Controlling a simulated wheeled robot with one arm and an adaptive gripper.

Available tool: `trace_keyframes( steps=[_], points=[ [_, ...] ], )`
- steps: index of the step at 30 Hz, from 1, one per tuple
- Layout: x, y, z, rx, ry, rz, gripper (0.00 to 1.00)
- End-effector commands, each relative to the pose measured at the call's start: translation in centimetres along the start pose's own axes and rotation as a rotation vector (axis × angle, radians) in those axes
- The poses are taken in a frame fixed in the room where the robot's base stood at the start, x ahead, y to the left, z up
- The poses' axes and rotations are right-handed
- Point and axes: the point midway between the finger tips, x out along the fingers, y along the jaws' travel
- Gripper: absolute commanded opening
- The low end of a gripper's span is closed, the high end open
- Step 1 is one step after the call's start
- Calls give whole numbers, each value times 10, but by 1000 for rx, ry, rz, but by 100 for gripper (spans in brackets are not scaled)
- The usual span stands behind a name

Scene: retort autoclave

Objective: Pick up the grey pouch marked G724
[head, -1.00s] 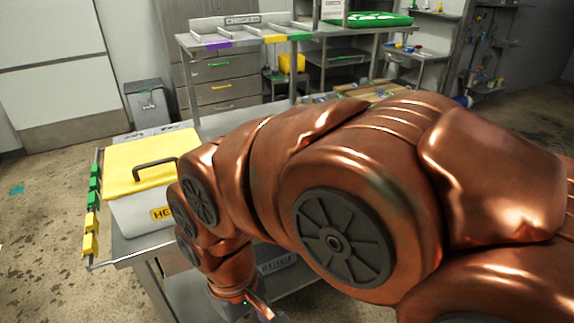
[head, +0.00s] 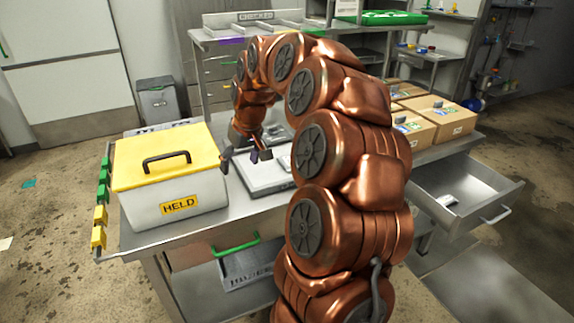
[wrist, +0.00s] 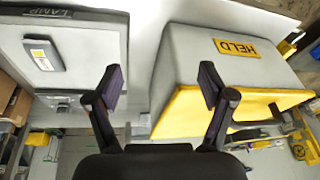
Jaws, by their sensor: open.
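My gripper (head: 243,156) is open and empty above the bench, between the HELD box and a flat pale unit (head: 258,188). Its two spread fingers also show in the wrist view (wrist: 160,84). In the wrist view a small grey piece with a white and yellow label (wrist: 42,55) lies on the pale unit marked LAMP, left of the fingers. I cannot read its label or tell whether it is the G724 pouch. A small pale item (head: 449,200) lies in the open drawer (head: 470,218) at the right, its marking unreadable. No G724 marking is legible.
The white HELD box (head: 180,208) with a yellow lid (head: 165,158) stands on the left of the bench. Cardboard boxes (head: 445,118) stand at the back right. A green-handled basket (head: 248,265) is on the lower shelf. A shelf marked CHECKED (head: 256,17) is behind.

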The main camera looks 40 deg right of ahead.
Motion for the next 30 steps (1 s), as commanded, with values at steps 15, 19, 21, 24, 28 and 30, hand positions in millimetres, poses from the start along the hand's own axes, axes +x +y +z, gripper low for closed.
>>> trace_keyframes(
  steps=[15,19,21,24,28,30],
  points=[
    [32,207,-27,193,111,150,81],
    [36,218,-26,202,114,159,81],
    [41,219,-27,202,115,160,81],
    [51,221,-28,202,117,161,81],
    [59,221,-28,202,116,161,81],
    [63,221,-28,202,115,160,81]
  ],
)
